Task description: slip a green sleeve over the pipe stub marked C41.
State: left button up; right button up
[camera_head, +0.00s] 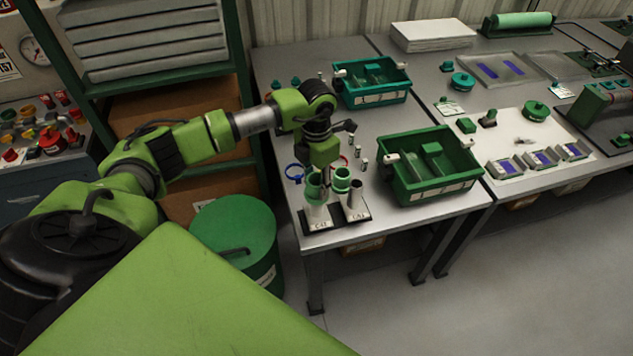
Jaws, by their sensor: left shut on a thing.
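My left gripper (328,174) points down over the near end of the left table. It is shut on a green sleeve (342,181), which sits just left of the dark top of the right pipe stub (355,199) and looks apart from its axis. A second green ring-like sleeve (315,190) is around the top of the left, whitish pipe stub (318,212). Both stubs stand upright on dark bases with white labels. The labels are too small to read surely. The fingers partly hide the sleeves. My right gripper is not in view.
A green bin (462,186) stands close right of the stubs, and a teal bin (379,98) stands behind. A blue ring (294,171) and small pale parts lie around the gripper. A green drum (233,221) stands left of the table. The table's front edge is near the stubs.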

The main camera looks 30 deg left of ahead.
pick_arm(q)
jog(key=shift+f, duration=0.15)
jog(key=shift+f+b, duration=0.35)
jog(key=shift+b, duration=0.1)
jog(key=shift+f, duration=0.1)
jog(key=shift+f+b, duration=0.4)
jog(key=shift+b, duration=0.05)
jog(key=shift+f, duration=0.2)
dwell(0.3)
jog(key=shift+f+b, duration=0.3)
jog(key=shift+b, duration=0.2)
jog(key=shift+f, duration=0.15)
dwell(0.4)
jog(key=o, duration=0.9)
